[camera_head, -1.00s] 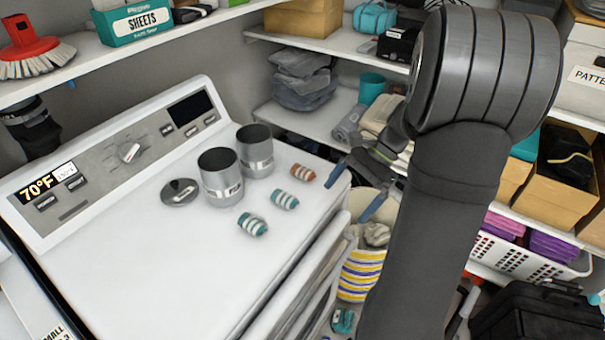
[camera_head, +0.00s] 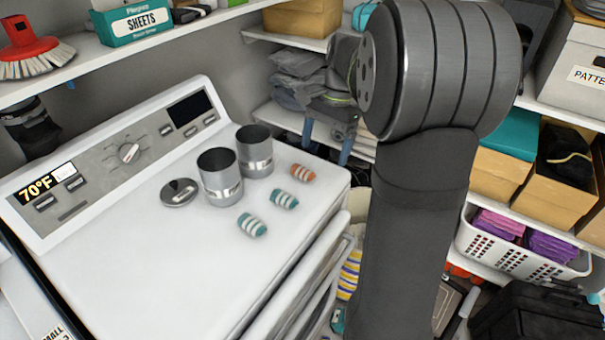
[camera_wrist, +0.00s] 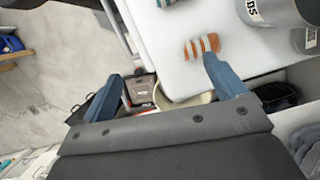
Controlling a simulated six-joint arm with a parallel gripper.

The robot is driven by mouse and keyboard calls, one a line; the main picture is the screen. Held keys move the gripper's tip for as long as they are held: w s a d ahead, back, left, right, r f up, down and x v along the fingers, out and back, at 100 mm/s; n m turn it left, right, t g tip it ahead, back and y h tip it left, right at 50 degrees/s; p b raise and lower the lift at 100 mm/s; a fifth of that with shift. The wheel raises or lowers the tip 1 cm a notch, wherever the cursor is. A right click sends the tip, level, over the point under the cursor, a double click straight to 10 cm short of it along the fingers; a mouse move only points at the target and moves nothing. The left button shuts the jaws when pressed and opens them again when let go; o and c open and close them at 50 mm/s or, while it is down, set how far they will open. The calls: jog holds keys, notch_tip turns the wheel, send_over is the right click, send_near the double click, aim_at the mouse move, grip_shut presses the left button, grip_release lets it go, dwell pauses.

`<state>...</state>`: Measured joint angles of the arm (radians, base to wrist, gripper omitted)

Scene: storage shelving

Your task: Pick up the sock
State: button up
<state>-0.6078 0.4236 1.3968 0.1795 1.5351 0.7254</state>
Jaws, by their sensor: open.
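Three rolled striped socks lie on the white machine's top: an orange-and-white sock (camera_head: 303,173) near the right edge, a teal-and-white sock (camera_head: 285,200) and another teal-and-white sock (camera_head: 252,224). My gripper (camera_head: 327,142) is open and empty, above and beyond the right back corner of the machine. In the wrist view, the orange sock (camera_wrist: 201,47) lies just past the tip of the right finger, outside the gap between my fingers. I cannot tell whether they touch. A bit of a teal sock (camera_wrist: 165,2) shows at the top edge there.
Two grey canisters (camera_head: 220,176) and a round lid (camera_head: 180,192) stand left of the socks on the machine (camera_head: 150,270). A striped basket (camera_head: 349,275) is beside it, partly hidden by my arm. Shelves with folded cloth (camera_head: 298,75) lie behind.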

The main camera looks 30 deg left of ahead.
aim_at(303, 170)
jog(key=a+r+n+t, duration=0.1)
jog(key=a+r+t, duration=0.2)
jog(key=a+r, duration=0.4)
jog(key=f, duration=1.7)
jog(key=shift+w+d+f, duration=0.15)
jog(key=shift+w+d, duration=0.05)
jog(key=shift+w, duration=0.1)
jog(key=c, duration=1.1)
